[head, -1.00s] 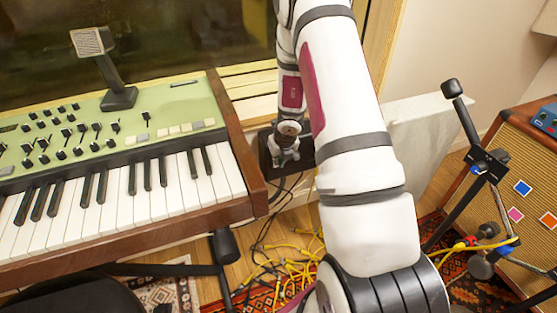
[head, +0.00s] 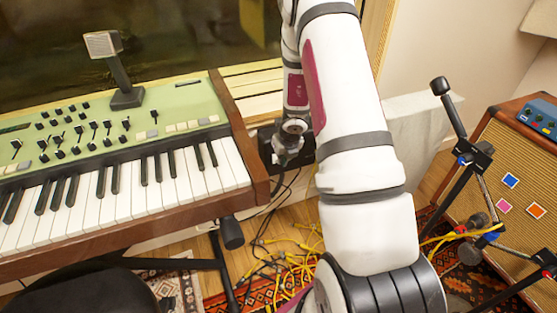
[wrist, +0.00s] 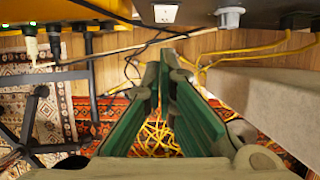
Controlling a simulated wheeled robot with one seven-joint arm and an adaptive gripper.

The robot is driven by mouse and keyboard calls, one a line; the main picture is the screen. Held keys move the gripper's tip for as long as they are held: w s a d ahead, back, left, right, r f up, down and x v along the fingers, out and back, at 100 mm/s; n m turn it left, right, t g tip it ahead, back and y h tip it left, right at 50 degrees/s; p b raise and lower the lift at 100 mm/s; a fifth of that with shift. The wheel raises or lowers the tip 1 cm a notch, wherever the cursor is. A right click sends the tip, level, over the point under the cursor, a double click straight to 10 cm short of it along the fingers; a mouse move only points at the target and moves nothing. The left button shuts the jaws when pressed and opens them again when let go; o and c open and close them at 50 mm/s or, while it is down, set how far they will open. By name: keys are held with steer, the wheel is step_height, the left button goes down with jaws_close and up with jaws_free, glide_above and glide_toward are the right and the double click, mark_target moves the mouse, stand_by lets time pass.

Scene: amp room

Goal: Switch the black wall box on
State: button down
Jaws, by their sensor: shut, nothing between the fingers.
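The black wall box (head: 267,152) is low on the wall just right of the keyboard in the head view, mostly covered by my gripper and arm. My gripper (wrist: 165,58) is shut and empty, its two green-padded fingers meeting at the tips in the wrist view. In that view a dark body crosses the top edge, with a white socket-like plate (wrist: 165,13) and a grey round knob (wrist: 229,17). It looks like the box's underside, close beyond the fingertips. I cannot tell whether they touch. The switch's position cannot be made out.
A green-topped keyboard (head: 130,125) with a desk microphone (head: 115,70) stands at left, close beside the box. Yellow cables (head: 290,270) lie on the floor below. A pale panel (head: 420,115), a black stand (head: 460,170) and an amplifier (head: 515,180) are at right.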

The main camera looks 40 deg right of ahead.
steer(key=w+p+v, duration=0.1)
steer(key=p+v, duration=0.6)
steer(key=v, duration=0.1)
steer(key=shift+w+d+r, duration=0.25)
steer(key=shift+r, duration=0.5)
